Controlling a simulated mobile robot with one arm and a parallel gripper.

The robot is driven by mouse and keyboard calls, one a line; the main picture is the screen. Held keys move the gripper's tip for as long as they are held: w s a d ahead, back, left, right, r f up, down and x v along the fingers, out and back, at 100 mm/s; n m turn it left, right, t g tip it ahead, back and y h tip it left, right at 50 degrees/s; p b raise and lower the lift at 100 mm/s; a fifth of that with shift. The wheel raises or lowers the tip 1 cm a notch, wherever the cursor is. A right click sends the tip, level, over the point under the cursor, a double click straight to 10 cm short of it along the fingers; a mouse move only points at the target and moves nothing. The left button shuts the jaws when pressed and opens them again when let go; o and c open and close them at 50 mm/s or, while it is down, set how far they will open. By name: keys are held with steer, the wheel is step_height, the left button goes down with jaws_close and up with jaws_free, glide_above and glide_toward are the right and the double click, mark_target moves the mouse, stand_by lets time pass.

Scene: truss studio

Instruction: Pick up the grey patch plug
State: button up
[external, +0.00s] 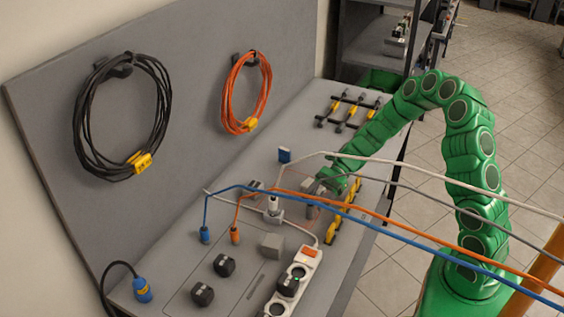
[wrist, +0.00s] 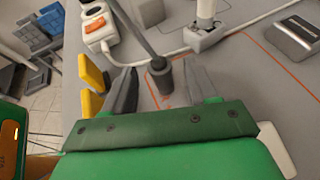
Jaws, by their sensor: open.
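The grey patch plug (wrist: 160,76) is a short dark grey cylinder with a grey cable rising from its top. In the wrist view it stands upright on the grey panel, inside an orange outline. My gripper (wrist: 159,68) is open, with one finger on each side of the plug.
A white power strip (external: 300,275), blue plug (external: 205,235) and orange plug (external: 235,236) stand nearby. Yellow-handled parts (external: 343,212) line the bench edge, right of my gripper. A white plug (wrist: 205,25) stands beyond the grey one.

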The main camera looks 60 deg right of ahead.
mark_target(310, 205)
steer(key=x, duration=0.3)
steer(key=shift+a, duration=0.1)
steer(key=shift+f, duration=0.1)
steer(key=c, duration=1)
steer(key=shift+c, duration=0.2)
